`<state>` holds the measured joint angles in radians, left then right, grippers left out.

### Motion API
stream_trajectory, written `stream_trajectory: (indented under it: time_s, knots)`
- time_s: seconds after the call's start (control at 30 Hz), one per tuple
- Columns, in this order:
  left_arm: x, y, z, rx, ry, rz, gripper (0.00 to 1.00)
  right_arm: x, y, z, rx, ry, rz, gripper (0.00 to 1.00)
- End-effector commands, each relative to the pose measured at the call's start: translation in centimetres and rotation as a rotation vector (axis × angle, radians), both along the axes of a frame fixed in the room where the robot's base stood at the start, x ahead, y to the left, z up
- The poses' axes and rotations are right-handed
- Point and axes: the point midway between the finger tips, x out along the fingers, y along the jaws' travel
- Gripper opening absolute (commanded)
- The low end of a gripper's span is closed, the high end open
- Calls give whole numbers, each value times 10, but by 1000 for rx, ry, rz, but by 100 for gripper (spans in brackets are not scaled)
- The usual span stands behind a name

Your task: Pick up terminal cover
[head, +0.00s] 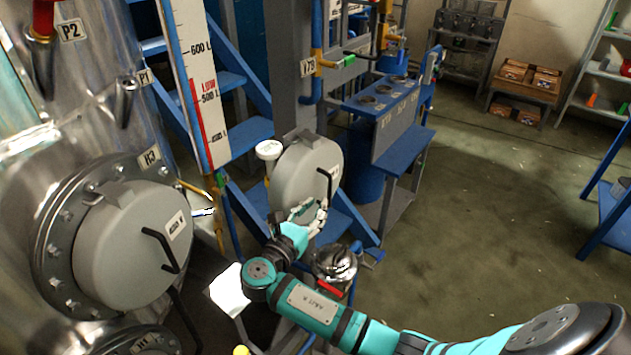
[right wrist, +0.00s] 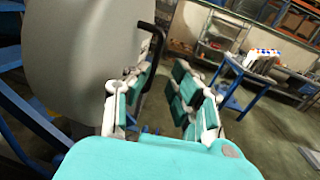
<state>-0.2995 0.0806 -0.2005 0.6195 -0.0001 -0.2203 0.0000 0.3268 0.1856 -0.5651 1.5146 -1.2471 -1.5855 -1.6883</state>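A round grey cover (head: 301,170) with a black bar handle (head: 330,186) is mounted upright at the middle of the head view; it looks like the terminal cover. My right gripper (head: 318,208) is at the lower end of this handle. In the right wrist view the fingers (right wrist: 165,88) are spread apart, with the cover (right wrist: 82,55) at left and the handle (right wrist: 158,50) close to the left fingertips. I cannot tell whether they touch it. A similar grey cover (head: 128,245) with a black handle sits on the steel vessel at left. My left gripper is not in view.
A steel pot (head: 335,265) with a red part stands below my right wrist. A small white round-topped piece (head: 269,150) is left of the cover. Blue steps (head: 245,130) are behind. A blue bench (head: 390,105) stands to the right, with open floor beyond it.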

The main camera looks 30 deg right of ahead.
Motion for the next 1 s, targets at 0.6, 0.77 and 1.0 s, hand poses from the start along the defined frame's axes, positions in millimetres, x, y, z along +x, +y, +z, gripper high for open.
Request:
stream_trajectory:
  time_s: [0.6,0.77,1.0]
  knots:
    - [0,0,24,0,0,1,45,42,-65,1,-1,2,-1,23]
    - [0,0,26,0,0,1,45,49,-77,-1,2,1,0,23]
    - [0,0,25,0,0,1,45,50,-78,-2,2,0,1,23]
